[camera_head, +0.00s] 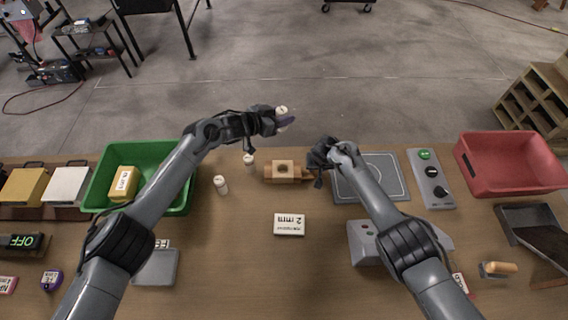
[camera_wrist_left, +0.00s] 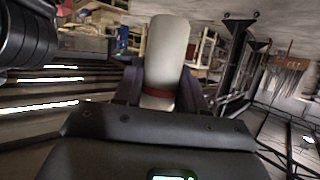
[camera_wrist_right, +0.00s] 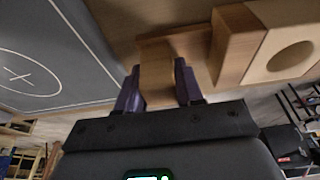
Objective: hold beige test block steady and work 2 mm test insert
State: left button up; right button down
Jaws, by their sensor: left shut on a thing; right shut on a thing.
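The beige test block (camera_head: 283,166) lies on the table with a wooden tab at each end; in the right wrist view the block (camera_wrist_right: 262,70) shows a round hole that looks empty. My right gripper (camera_head: 318,168) is shut on the block's right-hand tab (camera_wrist_right: 157,80). My left gripper (camera_head: 284,121) is shut on a white cylindrical insert (camera_head: 281,110) with a dark red band, raised above and beyond the block. The insert (camera_wrist_left: 168,50) stands up between the fingers in the left wrist view. Its size marking cannot be read.
Two more white inserts (camera_head: 221,184) (camera_head: 249,160) stand left of the block. A white box marked 2 mm (camera_head: 290,224) lies in front. A green bin (camera_head: 100,182) is left; a grey plate (camera_head: 395,165), a control panel (camera_head: 431,178) and a red bin (camera_head: 512,190) are right.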

pick_arm(q)
jog(key=shift+d+r+n+t+y, duration=0.1)
jog(key=shift+d+n+t+y, duration=0.1)
jog(key=shift+n+t+y, duration=0.4)
jog(key=shift+s+n+t+y, duration=0.15)
jog(key=shift+n+t+y, duration=0.15)
jog(key=shift+n+y, duration=0.25)
jog(key=n+t+y, duration=0.2)
send_over(282, 166)
notch_tip(282, 166, down, 6)
pick_arm(e)
jog(key=shift+s, duration=0.1)
pick_arm(q)
jog(key=shift+s+f, duration=0.35)
jog(key=shift+f, duration=1.8)
jog(key=shift+s+f, duration=0.4)
jog(key=shift+f, duration=1.75)
jog(key=shift+s+f, duration=0.35)
jog(key=shift+f, duration=1.8)
